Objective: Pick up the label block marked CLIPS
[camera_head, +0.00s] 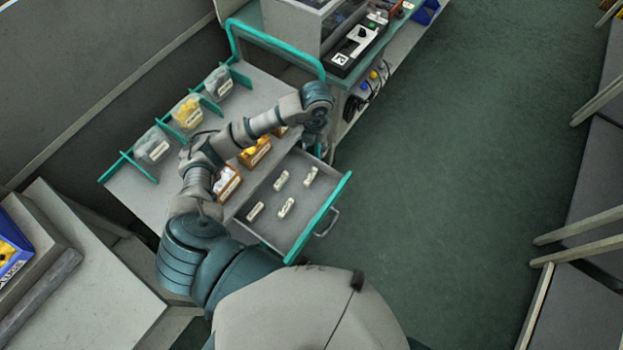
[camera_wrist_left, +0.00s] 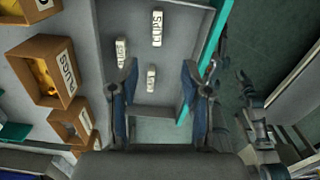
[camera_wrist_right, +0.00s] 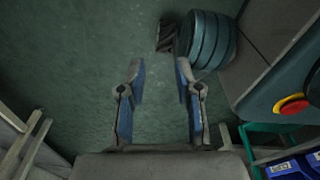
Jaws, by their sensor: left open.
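The CLIPS label block (camera_wrist_left: 157,27) is a small white block with dark lettering, lying in the open drawer close to its teal front in the left wrist view. In the head view it appears to be the upper right block (camera_head: 310,176), though its lettering is too small to read. My left gripper (camera_wrist_left: 159,72) is open and empty above the drawer, its fingers apart. The CLIPS block shows beyond the fingertips. My left gripper (camera_head: 321,143) is partly hidden by its own wrist in the head view. My right gripper (camera_wrist_right: 158,75) is open and empty over green floor.
Other label blocks (camera_wrist_left: 121,52) (camera_wrist_left: 151,78) lie in the drawer (camera_head: 262,232). Orange-brown boxes (camera_head: 228,182) stand behind it, and clear bins (camera_head: 187,112) line the cart's back. The drawer handle (camera_head: 329,223) sticks out.

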